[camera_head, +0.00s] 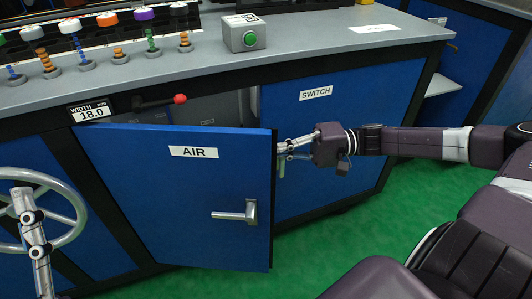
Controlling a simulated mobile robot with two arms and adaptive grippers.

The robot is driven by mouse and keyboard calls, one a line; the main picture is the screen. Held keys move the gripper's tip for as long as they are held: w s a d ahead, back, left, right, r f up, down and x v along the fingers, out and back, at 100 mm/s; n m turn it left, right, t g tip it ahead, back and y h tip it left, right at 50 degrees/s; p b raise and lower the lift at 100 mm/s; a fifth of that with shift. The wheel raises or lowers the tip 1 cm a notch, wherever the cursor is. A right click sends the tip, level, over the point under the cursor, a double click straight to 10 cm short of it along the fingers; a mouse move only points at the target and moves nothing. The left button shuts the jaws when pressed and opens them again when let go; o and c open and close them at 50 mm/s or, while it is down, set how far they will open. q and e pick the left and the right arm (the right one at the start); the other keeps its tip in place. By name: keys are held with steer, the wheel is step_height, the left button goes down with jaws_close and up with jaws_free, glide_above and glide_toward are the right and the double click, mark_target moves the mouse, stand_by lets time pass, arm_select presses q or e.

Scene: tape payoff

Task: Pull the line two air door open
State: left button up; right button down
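The blue door labelled AIR (165,200) stands ajar, its right edge swung out from the cabinet. A gap above it shows the grey interior. Its silver lever handle (236,214) sits near the lower right, pointing left. My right gripper (284,151) is at the door's right edge, above the handle; its fingertips are partly hidden at the edge, so their opening and any contact are unclear. My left gripper (33,225) is at the lower left, in front of the handwheel; its opening is unclear. No "line two" marking is legible.
A grey handwheel (75,205) stands left of the door. A red-knobbed lever (180,99) sits above the door top. The blue SWITCH panel (335,125) is to the right. The counter (330,45) carries a green-button box (244,34). Green floor is clear in front.

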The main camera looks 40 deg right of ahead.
arm_select(q)
steer(key=shift+w+d+f+g+y, duration=0.15)
steer(key=shift+w+f+g, duration=0.4)
steer(key=shift+w+f, duration=0.3)
steer(key=shift+w+d+f+g+y, duration=0.15)
steer(key=shift+w+f+g, duration=0.45)
steer(key=shift+f, duration=0.35)
steer(key=shift+a+p, duration=0.1)
steer(key=shift+p, duration=0.2)
